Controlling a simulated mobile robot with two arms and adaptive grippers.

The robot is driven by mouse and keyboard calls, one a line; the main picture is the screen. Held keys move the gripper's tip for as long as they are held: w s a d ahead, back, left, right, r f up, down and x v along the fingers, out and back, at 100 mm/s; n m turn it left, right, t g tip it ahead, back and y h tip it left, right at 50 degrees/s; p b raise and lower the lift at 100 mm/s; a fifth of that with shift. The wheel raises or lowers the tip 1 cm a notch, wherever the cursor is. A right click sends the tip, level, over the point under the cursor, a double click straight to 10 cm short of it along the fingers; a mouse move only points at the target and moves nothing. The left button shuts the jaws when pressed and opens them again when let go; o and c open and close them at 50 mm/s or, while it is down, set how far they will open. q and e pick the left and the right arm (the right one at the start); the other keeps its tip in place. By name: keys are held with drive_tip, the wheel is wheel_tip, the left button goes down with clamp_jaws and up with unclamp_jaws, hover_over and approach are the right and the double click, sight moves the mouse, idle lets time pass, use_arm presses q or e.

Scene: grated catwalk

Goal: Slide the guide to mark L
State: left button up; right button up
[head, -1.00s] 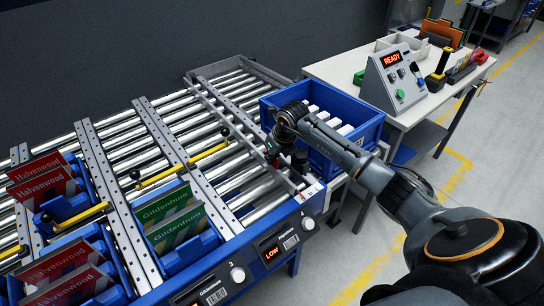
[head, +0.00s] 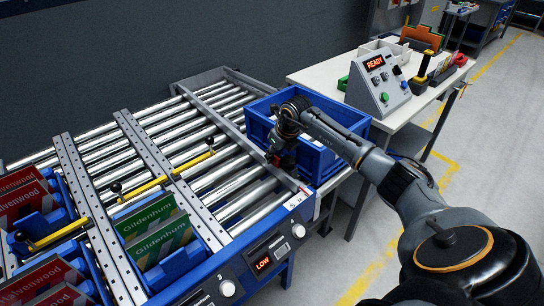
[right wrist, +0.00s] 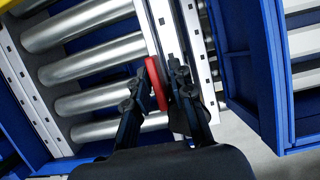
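The guide (head: 229,123) is a long grey rail lying across the rollers at the right end of the conveyor. A small mark plate (head: 296,201) sits at its front end; its letters are too small to read surely. My right gripper (head: 276,157) points down at the front part of the guide, beside the blue crate. In the right wrist view its two fingers (right wrist: 163,68) stand on either side of a red piece (right wrist: 155,88) by the rail (right wrist: 183,40). Whether they press on it is not clear. My left gripper is out of view.
The blue crate (head: 351,124) stands close right of the guide. Left are yellow bars with black knobs (head: 115,187) and green Gildenhum packs (head: 152,232). A display reads LOW (head: 262,263). A white table (head: 413,106) holds a READY console (head: 376,85).

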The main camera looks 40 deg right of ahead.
idle(0.3)
drive_tip(key=v, duration=1.2)
